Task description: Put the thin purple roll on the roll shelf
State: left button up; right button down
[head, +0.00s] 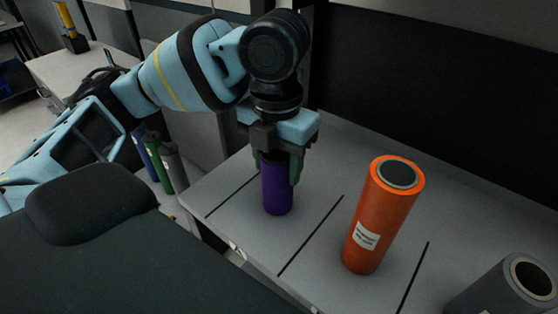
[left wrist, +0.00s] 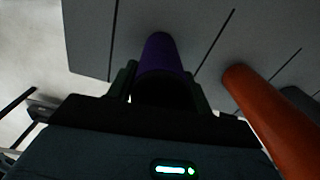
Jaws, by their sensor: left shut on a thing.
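The thin purple roll (head: 277,190) stands upright on or just above the grey shelf (head: 311,202), between two black divider lines. My left gripper (head: 280,168) points down over it, with its fingers on both sides of the roll's upper part, shut on it. In the left wrist view the purple roll (left wrist: 159,56) shows between the two fingers (left wrist: 166,90). I cannot tell whether its lower end touches the shelf. My right gripper is not in view.
A larger orange roll (head: 380,217) stands in the compartment to the right, and a grey roll (head: 508,289) is at the lower right corner. A dark wall panel (head: 440,95) rises behind the shelf. Several rolls (head: 158,160) stand lower down, left of the shelf.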

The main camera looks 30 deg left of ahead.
pick_arm(q)
jog(key=o, duration=0.7)
jog(key=shift+s, duration=0.1)
jog(key=o, duration=0.4)
jog(key=shift+d, duration=0.1)
jog(key=shift+c, duration=0.2)
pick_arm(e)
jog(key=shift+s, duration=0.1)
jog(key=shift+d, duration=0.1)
pick_arm(q)
jog(key=shift+r, duration=0.25)
notch_tip(320, 180, up, 12)
jog(key=shift+f+p, duration=0.1)
jog(key=shift+p, duration=0.95)
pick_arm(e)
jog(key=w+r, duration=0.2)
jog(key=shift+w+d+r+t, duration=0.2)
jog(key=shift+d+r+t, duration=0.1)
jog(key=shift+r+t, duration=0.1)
pick_arm(q)
jog(key=shift+s+f, duration=0.1)
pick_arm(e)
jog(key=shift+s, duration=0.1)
